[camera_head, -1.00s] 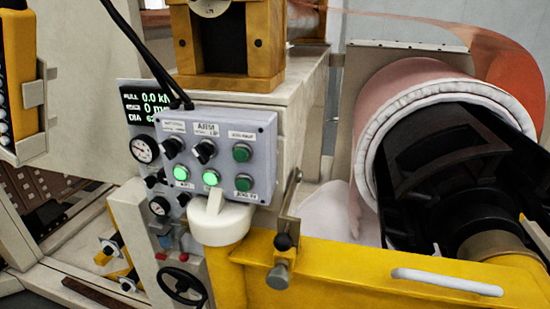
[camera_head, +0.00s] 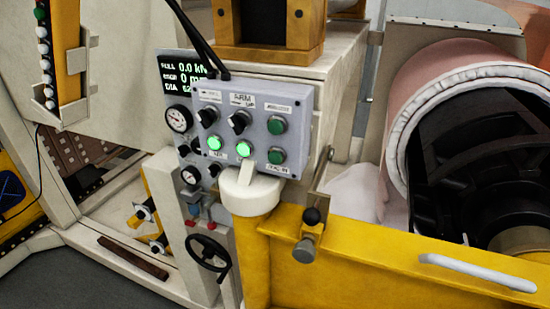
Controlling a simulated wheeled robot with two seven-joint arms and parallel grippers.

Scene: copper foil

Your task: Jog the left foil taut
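The copper foil roll (camera_head: 437,85) stands at the right, with a white-edged end around a black core. Part of the foil web (camera_head: 520,18) shows at the top right corner. A grey control box (camera_head: 240,120) sits on a white and yellow post at the centre. It has two black knobs, two lit green buttons (camera_head: 243,148) and two darker green buttons (camera_head: 276,126). The display (camera_head: 183,72) behind it reads PULL 0.0 kN and 0 mm, with a partly covered DIA line. Neither of my grippers is in view.
A yellow beam (camera_head: 390,262) with a white handle (camera_head: 477,272) runs across the lower right. A black handwheel (camera_head: 207,252) and gauges sit below and left of the box. Black cables hang over the box. Grey floor (camera_head: 75,280) is open at the lower left.

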